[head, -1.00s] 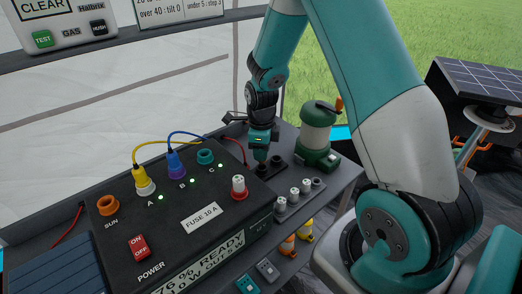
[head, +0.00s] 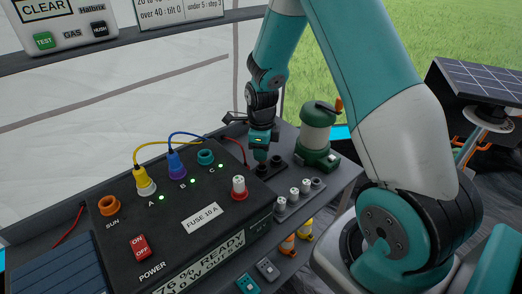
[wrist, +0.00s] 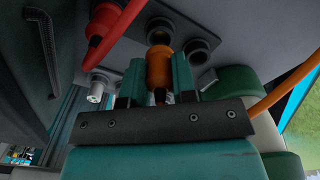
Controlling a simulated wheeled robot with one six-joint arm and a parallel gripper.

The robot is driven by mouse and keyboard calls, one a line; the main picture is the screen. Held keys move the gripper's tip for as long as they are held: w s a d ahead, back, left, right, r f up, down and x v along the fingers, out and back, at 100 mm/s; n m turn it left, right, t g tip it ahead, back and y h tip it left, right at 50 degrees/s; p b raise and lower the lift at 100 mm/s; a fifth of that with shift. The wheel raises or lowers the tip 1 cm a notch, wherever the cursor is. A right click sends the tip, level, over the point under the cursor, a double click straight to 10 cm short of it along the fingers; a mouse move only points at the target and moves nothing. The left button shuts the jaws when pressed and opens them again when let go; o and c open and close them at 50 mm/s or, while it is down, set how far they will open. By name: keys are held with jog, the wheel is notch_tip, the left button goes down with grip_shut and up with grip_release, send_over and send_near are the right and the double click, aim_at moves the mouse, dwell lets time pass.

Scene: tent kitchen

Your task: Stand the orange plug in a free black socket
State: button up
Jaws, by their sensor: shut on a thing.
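The orange plug (wrist: 160,66) is upright between the two teal fingers of my gripper (wrist: 157,80), which is shut on it. In the wrist view its end lines up with a black socket (wrist: 160,27); whether it is inside the socket or just short of it, I cannot tell. A second black socket (wrist: 198,45) beside it looks empty. In the head view my gripper (head: 261,157) is low over the black socket strip (head: 279,165) behind the power box, and its fingers hide the plug.
The black power box (head: 175,225), with yellow and blue plugs, is in front to the left. White fuses (head: 294,195) stand in a row nearer. A red plug (wrist: 104,28) shows in the wrist view.

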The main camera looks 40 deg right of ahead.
jog(key=shift+f+b, duration=0.9)
jog(key=shift+f, duration=0.6)
jog(key=o, duration=1)
jog(key=shift+r, duration=0.1)
notch_tip(320, 180, up, 17)
jog(key=shift+p, duration=0.4)
jog(key=shift+r, duration=0.15)
jog(key=s+a+r+n+y+p, duration=0.2)
jog(key=s+a+r+n, duration=0.3)
jog(key=s+a+n, duration=0.6)
jog(key=s+a+r+n+y+p, duration=0.2)
jog(key=s+a+r+n, duration=0.4)
jog(key=n, duration=1.8)
jog(key=s+a, duration=0.5)
jog(key=shift+s+a+r, duration=0.15)
jog(key=shift+a+r, duration=0.1)
jog(key=shift+a, duration=0.05)
